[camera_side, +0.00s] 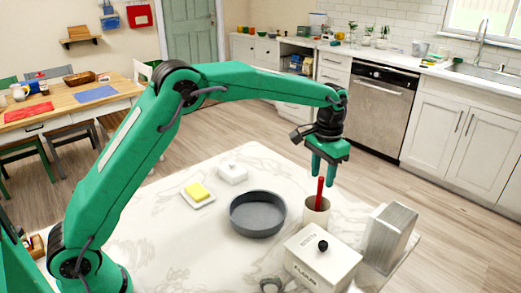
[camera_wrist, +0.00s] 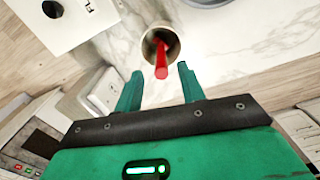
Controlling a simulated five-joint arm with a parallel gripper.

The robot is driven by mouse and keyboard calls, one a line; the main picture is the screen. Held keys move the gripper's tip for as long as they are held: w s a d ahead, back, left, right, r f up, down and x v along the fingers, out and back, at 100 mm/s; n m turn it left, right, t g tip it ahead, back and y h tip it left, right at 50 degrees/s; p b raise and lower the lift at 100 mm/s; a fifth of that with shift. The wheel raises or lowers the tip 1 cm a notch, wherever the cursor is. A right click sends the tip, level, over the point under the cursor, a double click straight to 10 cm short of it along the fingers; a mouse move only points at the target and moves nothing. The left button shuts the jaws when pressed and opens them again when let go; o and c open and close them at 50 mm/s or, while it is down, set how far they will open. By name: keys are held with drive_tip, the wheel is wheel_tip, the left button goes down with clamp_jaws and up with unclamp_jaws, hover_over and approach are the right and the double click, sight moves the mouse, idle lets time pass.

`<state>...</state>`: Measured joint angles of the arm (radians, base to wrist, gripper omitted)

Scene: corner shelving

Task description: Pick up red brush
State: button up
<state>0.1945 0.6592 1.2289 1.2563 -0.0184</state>
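In the wrist view my gripper (camera_wrist: 157,80) is open, and the top of the handle appears between the fingertips' directions. I cannot tell whether a finger touches it.
A white flour box (camera_side: 322,258) with a black knob stands in front of the cup. A grey metal box (camera_side: 389,238) is to the right. A dark round pan (camera_side: 258,214) and a yellow block on a white dish (camera_side: 198,192) are to the left.

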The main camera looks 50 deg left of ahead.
sight(320, 189)
drive_tip(key=shift+f, duration=0.3)
drive_tip(key=shift+a+f, duration=0.1)
drive_tip(key=shift+f, duration=2.45)
clamp_jaws()
